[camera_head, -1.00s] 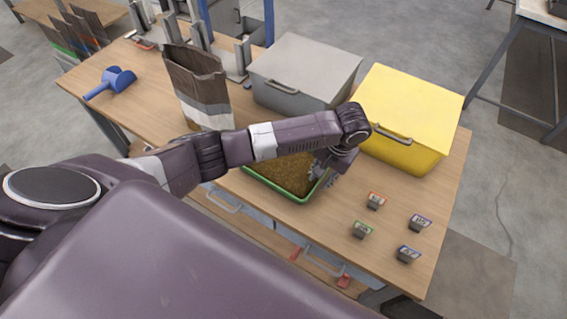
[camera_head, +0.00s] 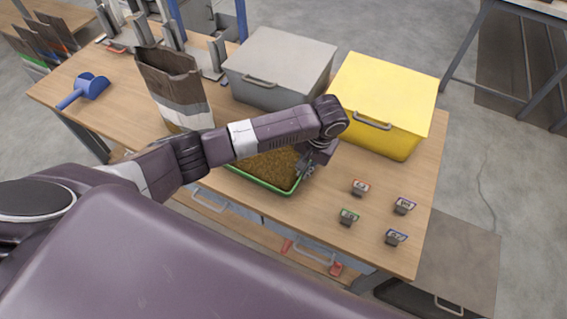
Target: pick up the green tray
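The green tray (camera_head: 268,187) lies on the wooden bench near its front edge, filled with brown pellets. My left arm passes over it and hides its back part. My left gripper (camera_head: 306,170) points down at the tray's right end, close to the rim. Its fingers are small and partly hidden by the wrist, so I cannot tell whether they touch or grip the rim. My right gripper is not in view.
Behind the tray stand a grey lidded box (camera_head: 280,62) and a yellow lidded box (camera_head: 385,95). An open brown bag (camera_head: 172,85) stands to the left, with a blue scoop (camera_head: 86,88) beyond.

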